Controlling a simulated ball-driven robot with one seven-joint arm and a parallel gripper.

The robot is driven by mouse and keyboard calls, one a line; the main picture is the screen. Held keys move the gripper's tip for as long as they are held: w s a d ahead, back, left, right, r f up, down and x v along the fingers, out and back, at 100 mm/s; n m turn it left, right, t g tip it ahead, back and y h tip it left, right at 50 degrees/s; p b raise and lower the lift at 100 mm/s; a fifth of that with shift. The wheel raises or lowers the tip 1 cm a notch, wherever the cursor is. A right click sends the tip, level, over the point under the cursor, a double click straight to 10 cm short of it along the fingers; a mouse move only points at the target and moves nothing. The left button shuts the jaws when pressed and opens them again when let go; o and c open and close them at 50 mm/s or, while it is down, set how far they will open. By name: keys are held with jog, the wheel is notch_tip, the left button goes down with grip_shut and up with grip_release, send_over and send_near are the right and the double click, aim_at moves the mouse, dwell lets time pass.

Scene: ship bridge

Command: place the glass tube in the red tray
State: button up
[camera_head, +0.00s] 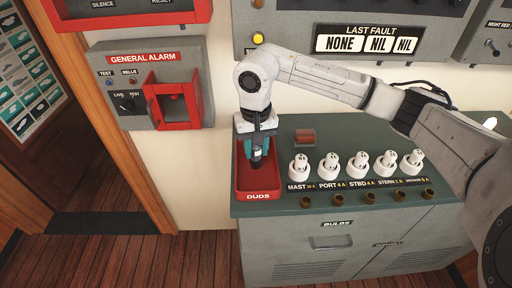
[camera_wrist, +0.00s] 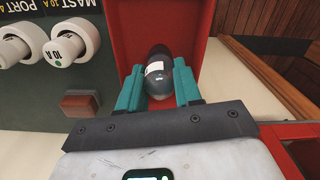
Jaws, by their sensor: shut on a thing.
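My gripper (camera_head: 257,155) points down over the red tray (camera_head: 260,187), which is marked DUDS and sits at the left end of the grey-green cabinet top. In the wrist view the teal fingers of my gripper (camera_wrist: 158,88) are shut on the glass tube (camera_wrist: 158,82), a dark rounded glass piece with a pale label band. The tube is over the floor of the red tray (camera_wrist: 188,22), between its walls. Whether its lower end touches the tray floor I cannot tell. In the head view the tube is mostly hidden by my fingers.
A row of several white fuse holders (camera_head: 331,166) stands right of the tray, with brass sockets (camera_head: 307,202) in front. A small red-brown block (camera_head: 305,136) lies behind them. The General Alarm box (camera_head: 150,85) is on the wall at left.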

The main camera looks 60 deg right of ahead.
jog(key=shift+f, duration=0.7)
jog(key=shift+f, duration=0.2)
jog(key=o, duration=1)
jog(key=shift+o, duration=0.2)
jog(key=shift+r, duration=0.1)
notch_tip(320, 180, up, 12)
jog(key=shift+r+b, duration=0.15)
jog(key=shift+b, duration=1.1)
